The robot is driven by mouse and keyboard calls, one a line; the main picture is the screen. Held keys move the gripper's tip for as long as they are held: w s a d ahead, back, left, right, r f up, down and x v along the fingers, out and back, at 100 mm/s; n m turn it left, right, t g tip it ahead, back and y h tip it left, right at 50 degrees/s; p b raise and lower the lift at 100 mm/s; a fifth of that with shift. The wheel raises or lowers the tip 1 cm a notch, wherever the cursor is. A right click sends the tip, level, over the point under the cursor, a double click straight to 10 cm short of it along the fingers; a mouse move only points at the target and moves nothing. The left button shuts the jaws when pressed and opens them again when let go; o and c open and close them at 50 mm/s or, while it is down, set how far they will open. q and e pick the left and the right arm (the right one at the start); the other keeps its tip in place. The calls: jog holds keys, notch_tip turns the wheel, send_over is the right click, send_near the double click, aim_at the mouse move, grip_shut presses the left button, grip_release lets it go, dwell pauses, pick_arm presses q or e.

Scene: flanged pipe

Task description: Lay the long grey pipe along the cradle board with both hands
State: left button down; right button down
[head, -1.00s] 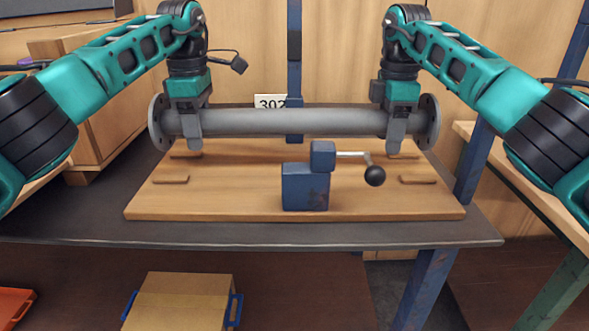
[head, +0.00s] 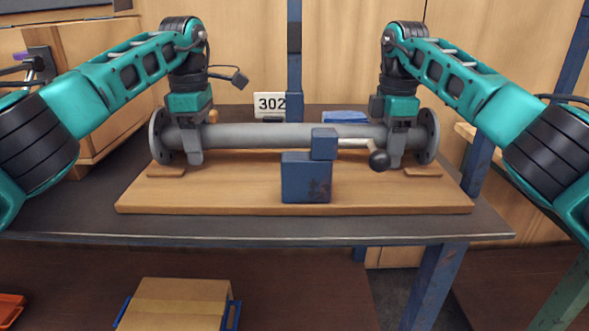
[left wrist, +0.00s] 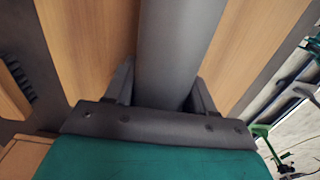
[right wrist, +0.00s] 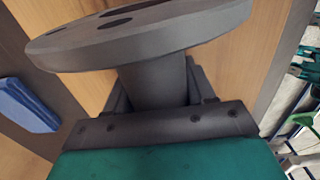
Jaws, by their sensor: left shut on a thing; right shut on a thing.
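The long grey pipe (head: 265,136) has a round flange at each end and lies level, left to right, over the back part of the wooden cradle board (head: 230,202). My left gripper (head: 194,158) is shut on the pipe near its left flange. My right gripper (head: 397,160) is shut on it near its right flange. The pipe also shows between the fingers in the left wrist view (left wrist: 178,45), and the right flange fills the top of the right wrist view (right wrist: 140,35). Whether the pipe touches the cradle blocks (head: 166,171) is hard to tell.
A blue clamp block (head: 305,185) with a lever and black ball knob (head: 379,160) stands mid-board, in front of the pipe. A cardboard box (head: 178,303) sits below the table.

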pick_arm(q)
jog(key=shift+c, duration=1.9)
grip_release()
pick_arm(e)
jog(key=shift+c, duration=1.9)
grip_release()
